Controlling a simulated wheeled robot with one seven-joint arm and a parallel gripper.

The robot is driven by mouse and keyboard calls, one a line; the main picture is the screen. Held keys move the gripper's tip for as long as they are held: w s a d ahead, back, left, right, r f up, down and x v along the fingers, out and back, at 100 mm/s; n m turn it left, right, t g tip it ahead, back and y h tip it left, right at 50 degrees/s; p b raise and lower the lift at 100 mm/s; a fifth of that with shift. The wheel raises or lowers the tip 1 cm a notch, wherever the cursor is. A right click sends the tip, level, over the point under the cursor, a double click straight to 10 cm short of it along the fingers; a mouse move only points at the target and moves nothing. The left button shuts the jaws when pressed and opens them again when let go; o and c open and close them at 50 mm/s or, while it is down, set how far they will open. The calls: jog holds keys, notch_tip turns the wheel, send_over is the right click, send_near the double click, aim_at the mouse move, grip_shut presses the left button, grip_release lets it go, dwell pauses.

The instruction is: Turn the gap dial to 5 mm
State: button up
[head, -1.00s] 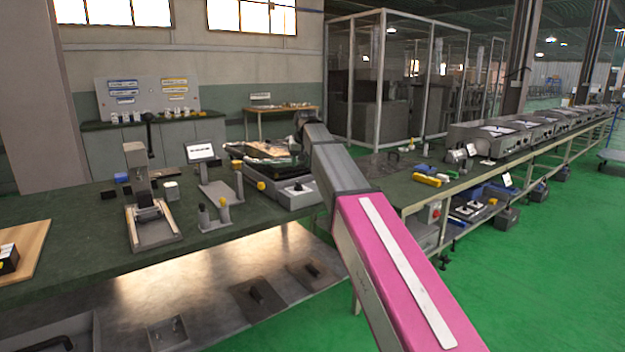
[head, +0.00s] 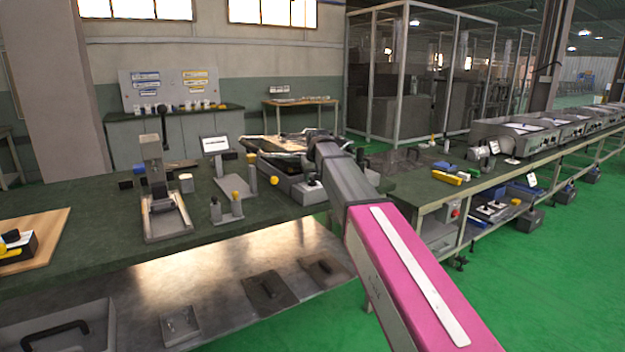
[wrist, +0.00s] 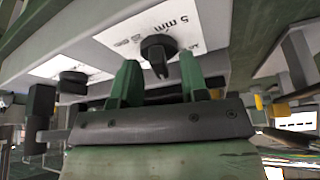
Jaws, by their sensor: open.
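The gap dial (wrist: 157,48) is a black knob on a white label in the wrist view. "5 mm" is printed just above it, and its narrow pointer ridge faces down in the picture, away from that mark. My gripper (wrist: 160,75) is open, with green fingers on either side of the knob's lower part. I cannot tell whether they touch it. In the head view a grey machine (head: 283,182) with a white label and black knob stands at the bench's right end; my arm hides the gripper there.
A second black knob (wrist: 72,80) sits on another white label to the left. On the green bench (head: 100,230) stand a small press (head: 160,200), a tilted display (head: 215,145) and yellow-topped posts (head: 237,203).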

jog(key=shift+w+f, duration=0.2)
jog(key=shift+f, duration=0.25)
grip_shut()
jog(key=shift+n, duration=0.3)
